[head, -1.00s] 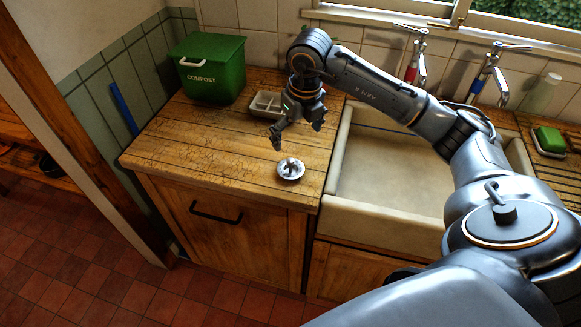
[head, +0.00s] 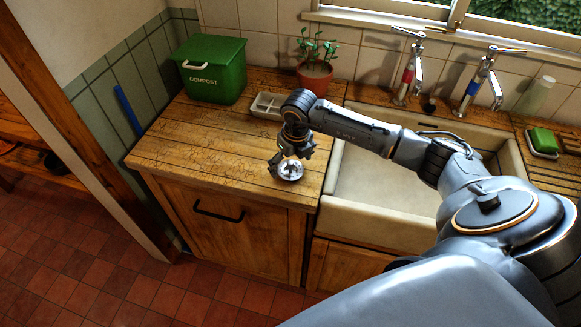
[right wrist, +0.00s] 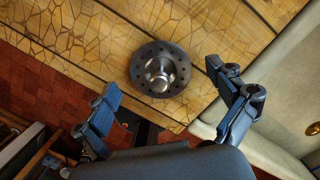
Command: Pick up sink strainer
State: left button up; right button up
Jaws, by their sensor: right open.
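The sink strainer (head: 290,170) is a round metal disc with a ring of holes and a raised knob, lying on the wooden countertop left of the sink. In the right wrist view the strainer (right wrist: 160,69) lies just beyond and between the fingertips, apart from them. My right gripper (head: 288,158) is open and empty, pointing down right at the strainer and partly covering its far side. Its two spread fingers also show in the right wrist view (right wrist: 172,92). My left gripper is not in view.
The white sink (head: 385,185) is right of the strainer, with two taps (head: 410,75) behind it. A green compost bin (head: 208,68), a potted plant (head: 315,70) and a divided tray (head: 266,105) stand at the back. The counter's left part is clear.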

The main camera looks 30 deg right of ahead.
jog(key=shift+s+a, duration=0.1)
jog(key=shift+s, duration=0.05)
grip_shut()
dwell(0.4)
